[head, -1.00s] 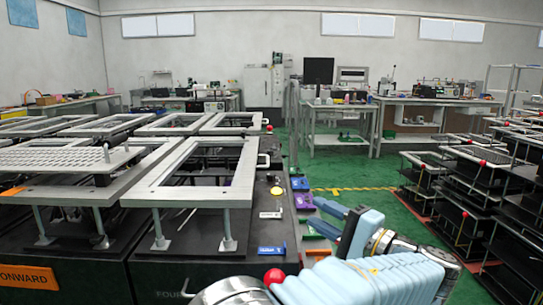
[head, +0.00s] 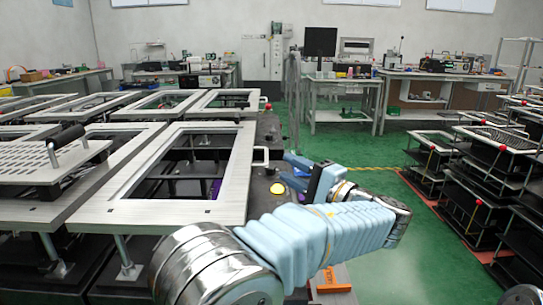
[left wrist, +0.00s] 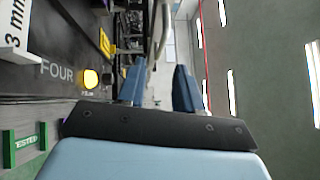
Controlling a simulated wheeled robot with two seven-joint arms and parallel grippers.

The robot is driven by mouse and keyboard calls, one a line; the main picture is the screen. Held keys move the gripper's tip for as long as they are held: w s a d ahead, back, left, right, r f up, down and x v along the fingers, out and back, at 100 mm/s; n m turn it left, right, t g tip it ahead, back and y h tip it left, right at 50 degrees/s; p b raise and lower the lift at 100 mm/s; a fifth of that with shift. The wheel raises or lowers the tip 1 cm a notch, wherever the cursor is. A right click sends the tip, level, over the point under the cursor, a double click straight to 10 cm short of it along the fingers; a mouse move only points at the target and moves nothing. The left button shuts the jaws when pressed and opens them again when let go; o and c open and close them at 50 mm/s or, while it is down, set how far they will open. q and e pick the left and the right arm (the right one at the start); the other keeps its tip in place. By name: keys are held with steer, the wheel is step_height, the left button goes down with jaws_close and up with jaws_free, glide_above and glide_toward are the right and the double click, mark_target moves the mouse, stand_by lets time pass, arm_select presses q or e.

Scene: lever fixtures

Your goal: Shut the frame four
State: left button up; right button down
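Frame four, a pale metal rectangular frame (head: 238,185), stands raised on posts above a black box in the head view. The word FOUR shows on the dark box (left wrist: 40,88) beside a lit yellow button (left wrist: 90,79) in the left wrist view. My left gripper (head: 287,167) is just right of the handle, its blue fingers apart with nothing seen between them. The two fingers also show apart in the left wrist view (left wrist: 160,80). A pale curved bar (left wrist: 163,25) shows beyond them, likely the handle. My right gripper is out of view.
More raised frames (head: 215,101) stand behind and to the left. A perforated panel (head: 45,160) lies close on the left. Black racks (head: 478,195) stand at the right. Green floor (head: 390,250) lies open between. Workbenches (head: 345,85) line the back.

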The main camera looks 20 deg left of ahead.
arm_select(q)
steer(key=x, duration=0.6)
steer(key=shift+w+a+p, duration=0.15)
steer(key=shift+a+p, duration=0.05)
steer(key=shift+p, duration=0.1)
steer(key=shift+r, duration=0.1)
jaws_close()
